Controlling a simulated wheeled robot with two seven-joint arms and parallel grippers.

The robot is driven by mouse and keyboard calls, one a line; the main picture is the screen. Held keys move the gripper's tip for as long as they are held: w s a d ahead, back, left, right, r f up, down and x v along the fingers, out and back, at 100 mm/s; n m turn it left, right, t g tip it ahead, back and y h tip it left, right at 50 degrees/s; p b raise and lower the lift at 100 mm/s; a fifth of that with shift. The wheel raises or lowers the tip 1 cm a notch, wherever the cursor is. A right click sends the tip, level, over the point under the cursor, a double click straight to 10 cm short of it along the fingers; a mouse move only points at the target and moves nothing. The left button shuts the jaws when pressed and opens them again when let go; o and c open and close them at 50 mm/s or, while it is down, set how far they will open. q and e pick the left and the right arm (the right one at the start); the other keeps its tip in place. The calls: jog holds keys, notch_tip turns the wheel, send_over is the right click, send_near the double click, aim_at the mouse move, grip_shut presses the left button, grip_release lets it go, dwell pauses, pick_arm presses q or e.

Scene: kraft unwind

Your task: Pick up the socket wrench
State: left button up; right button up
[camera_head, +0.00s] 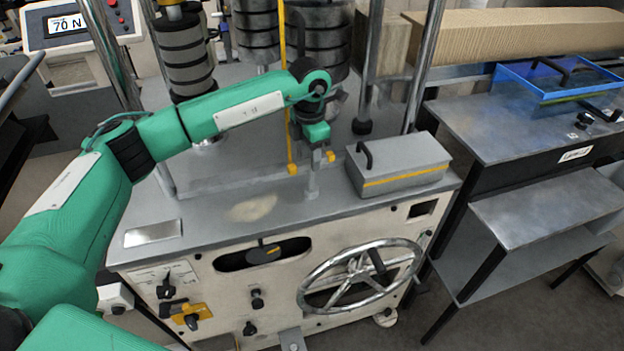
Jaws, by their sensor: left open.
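My left arm reaches in from the left over the grey top of the machine. My left gripper (312,163) points down, open, with its yellow-tipped fingers apart. A narrow grey upright piece (313,182) stands between and just below the fingers, on the machine top near its front edge. I cannot tell whether this is the socket wrench or a post of the machine, nor whether the fingers touch it. No other socket wrench can be made out clearly. My right gripper is not in view.
A grey box (400,168) with a yellow stripe and black handle stands right of the gripper. Behind are chrome posts and stacked dark rolls (183,55). A handwheel (362,277) is on the front panel. A blue tray (555,82) lies on the right bench. The left machine top is mostly clear.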

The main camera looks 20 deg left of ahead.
aim_at(309, 161)
pick_arm(q)
notch_tip(309, 161, down, 3)
jog(key=shift+a+f+p, duration=0.15)
jog(key=shift+p, duration=0.75)
jog(key=shift+f, duration=0.5)
grip_shut()
